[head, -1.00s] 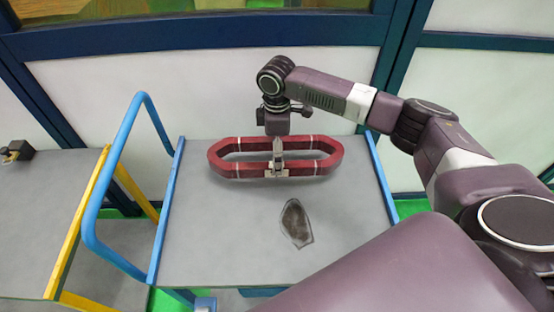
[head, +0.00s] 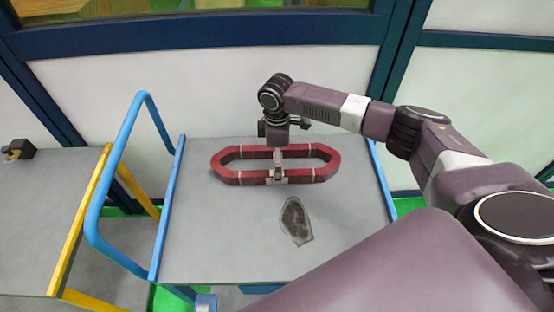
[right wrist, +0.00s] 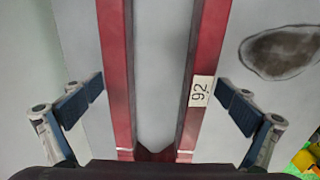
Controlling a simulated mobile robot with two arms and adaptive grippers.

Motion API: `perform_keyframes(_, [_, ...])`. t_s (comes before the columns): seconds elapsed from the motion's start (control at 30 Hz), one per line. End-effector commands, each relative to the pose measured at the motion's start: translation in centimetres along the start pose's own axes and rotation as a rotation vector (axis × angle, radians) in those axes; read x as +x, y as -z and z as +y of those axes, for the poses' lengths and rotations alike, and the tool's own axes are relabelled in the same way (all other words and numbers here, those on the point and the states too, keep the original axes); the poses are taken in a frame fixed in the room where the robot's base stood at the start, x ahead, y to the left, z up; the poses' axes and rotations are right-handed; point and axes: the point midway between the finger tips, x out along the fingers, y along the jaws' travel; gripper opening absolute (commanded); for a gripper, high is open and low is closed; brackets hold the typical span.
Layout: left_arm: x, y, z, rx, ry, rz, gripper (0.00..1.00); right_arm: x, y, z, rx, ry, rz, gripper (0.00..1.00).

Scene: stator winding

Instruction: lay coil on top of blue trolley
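The coil (head: 245,178) is a dark red elongated ring with pale bands, lying level over the blue trolley (head: 215,240), which has a grey top and blue rails. My right gripper (head: 278,166) comes down on the coil's middle from above. A white label reading 92 (right wrist: 201,91) is on one side. Whether the coil's underside touches the trolley top cannot be told. My left gripper is not in view.
A dark patch (head: 296,221) marks the trolley top in front of the coil. A yellow-framed grey table (head: 45,220) stands at left with a small dark object (head: 18,150) on it. A blue-framed white wall (head: 200,90) is behind. The trolley's front left is clear.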

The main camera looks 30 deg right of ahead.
Motion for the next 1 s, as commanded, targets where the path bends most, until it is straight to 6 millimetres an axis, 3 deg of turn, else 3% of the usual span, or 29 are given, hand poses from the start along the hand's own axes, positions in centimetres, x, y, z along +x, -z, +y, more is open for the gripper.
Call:
perform_keyframes(0.27, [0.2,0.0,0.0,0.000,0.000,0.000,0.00,-0.6,0.0,0.1,0.000,-0.002,0.002,1.00])
perform_keyframes(0.37, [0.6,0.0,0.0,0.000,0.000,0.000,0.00,-1.9,0.1,0.1,-0.001,-0.003,0.003,1.00])
perform_keyframes(0.73, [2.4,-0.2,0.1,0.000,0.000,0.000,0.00,-9.5,0.1,0.1,0.000,-0.004,0.004,1.00])
perform_keyframes(1.0, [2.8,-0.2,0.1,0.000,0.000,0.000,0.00,-12.1,0.0,0.0,0.000,0.000,0.000,1.00])
